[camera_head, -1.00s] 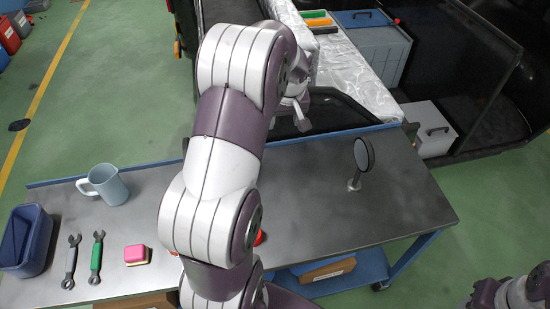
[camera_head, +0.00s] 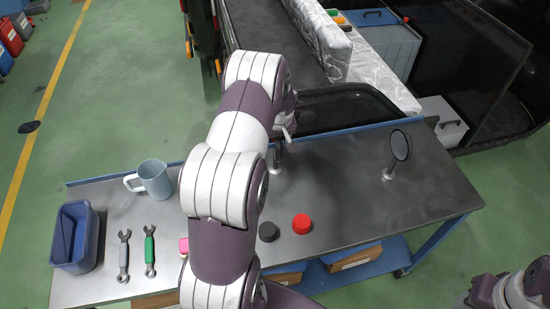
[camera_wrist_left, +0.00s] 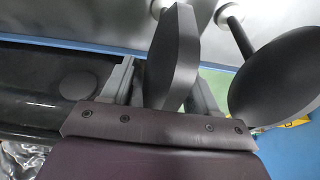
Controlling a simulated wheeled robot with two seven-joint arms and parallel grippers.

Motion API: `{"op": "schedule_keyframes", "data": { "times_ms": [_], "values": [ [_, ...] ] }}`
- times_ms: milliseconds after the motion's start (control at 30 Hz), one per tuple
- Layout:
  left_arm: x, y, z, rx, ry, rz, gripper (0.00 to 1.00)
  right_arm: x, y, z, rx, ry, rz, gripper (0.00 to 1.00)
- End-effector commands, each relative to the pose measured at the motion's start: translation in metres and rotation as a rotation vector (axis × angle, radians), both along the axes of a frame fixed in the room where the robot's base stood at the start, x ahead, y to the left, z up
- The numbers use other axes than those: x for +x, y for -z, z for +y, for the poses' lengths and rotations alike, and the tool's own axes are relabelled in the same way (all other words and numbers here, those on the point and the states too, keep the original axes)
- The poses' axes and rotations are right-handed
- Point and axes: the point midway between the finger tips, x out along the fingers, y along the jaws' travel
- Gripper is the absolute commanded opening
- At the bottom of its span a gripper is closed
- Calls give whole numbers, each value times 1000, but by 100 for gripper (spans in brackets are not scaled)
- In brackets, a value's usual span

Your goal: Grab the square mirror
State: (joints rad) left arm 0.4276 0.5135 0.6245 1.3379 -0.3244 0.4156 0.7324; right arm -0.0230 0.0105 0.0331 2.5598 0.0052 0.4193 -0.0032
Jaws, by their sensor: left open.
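The square mirror shows in the left wrist view as a dark upright slab (camera_wrist_left: 172,50), seen at a slant from behind or edge-on, with a pale round foot at the top. My left gripper (camera_wrist_left: 163,88) is open, with one finger on each side of the slab; I cannot tell whether either touches it. In the head view my left gripper (camera_head: 284,128) is at the table's far edge, partly hidden by my arm, and most of the square mirror is hidden there. A round mirror (camera_head: 401,145) stands to the right; it also shows in the left wrist view (camera_wrist_left: 282,75).
A dark vehicle with a silvery cover stands behind. The table's right part is mostly clear.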

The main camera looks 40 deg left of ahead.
Motion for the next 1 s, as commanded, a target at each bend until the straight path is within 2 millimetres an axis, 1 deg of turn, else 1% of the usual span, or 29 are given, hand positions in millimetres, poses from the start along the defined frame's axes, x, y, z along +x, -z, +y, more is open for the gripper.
{"op": "schedule_keyframes", "data": {
  "times_ms": [100,233,267,300,367,400,433,767,867,1000],
  "values": [
    [2,5,1,1,0,-2,60,0,0,0,0,0,1,43],
    [2,5,1,1,1,-2,60,0,0,0,0,0,1,43],
    [2,5,1,1,1,-2,53,0,0,0,0,0,1,43],
    [1,5,1,1,1,-2,40,0,0,0,0,0,1,43],
    [1,5,1,1,1,-2,20,0,0,0,0,0,1,43],
    [1,5,1,1,1,-2,8,0,0,0,0,0,1,43],
    [1,4,1,1,1,-2,0,0,0,0,0,0,1,43],
    [2,3,1,2,1,-4,0,0,0,0,0,0,1,43],
    [2,-4,2,3,2,-4,0,0,3,0,0,0,1,43],
    [3,-23,2,4,1,-7,0,0,8,0,0,0,1,43]
  ]
}}
